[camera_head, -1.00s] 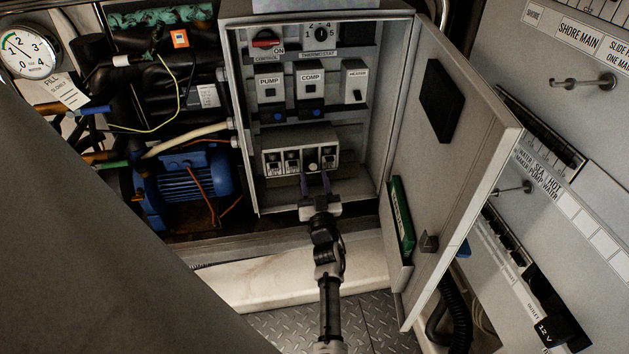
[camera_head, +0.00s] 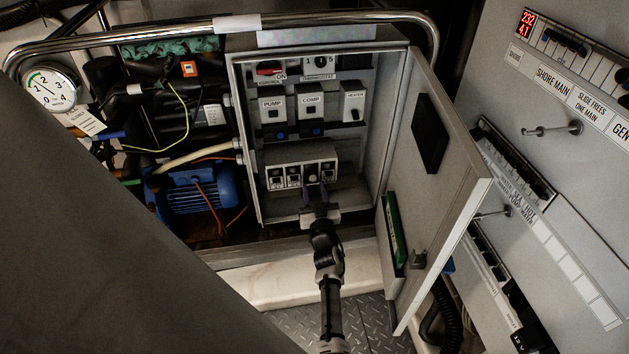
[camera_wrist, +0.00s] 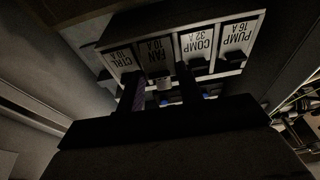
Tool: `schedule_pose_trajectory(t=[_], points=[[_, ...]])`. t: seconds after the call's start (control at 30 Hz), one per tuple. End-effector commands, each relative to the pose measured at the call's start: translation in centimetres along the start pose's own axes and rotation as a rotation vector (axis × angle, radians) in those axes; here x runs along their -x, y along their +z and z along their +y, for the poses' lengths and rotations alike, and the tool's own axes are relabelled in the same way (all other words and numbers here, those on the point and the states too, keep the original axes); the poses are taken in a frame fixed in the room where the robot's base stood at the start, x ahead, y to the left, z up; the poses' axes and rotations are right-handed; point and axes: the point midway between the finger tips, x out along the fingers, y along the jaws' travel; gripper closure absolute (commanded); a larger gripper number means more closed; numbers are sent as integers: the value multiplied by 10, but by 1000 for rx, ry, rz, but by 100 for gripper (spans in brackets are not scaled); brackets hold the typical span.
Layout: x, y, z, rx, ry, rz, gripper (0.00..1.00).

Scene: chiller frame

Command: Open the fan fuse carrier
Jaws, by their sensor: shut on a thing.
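The fuse block (camera_head: 300,158) sits low inside the open grey control box, with several fuse carriers in a row. The wrist view shows their labels upside down: CTRL, FAN, COMP and PUMP from left to right. Whether the carrier is tilted is hard to tell.
The box door (camera_head: 440,170) stands open to the right, with a green booklet (camera_head: 395,230) in its pocket. PUMP, COMP and HEATER switches (camera_head: 311,101) sit above the fuse block. A blue pump motor (camera_head: 195,192) is left of the box. A metal rail (camera_head: 160,30) runs above.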

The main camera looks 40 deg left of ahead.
Motion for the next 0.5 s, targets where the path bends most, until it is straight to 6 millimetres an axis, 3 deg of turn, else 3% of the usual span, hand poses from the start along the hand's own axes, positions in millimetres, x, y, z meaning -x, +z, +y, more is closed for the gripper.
schedule_pose_trajectory(t=[0.5], points=[[-1, -1, 0, 1, -1, -36, 87]])
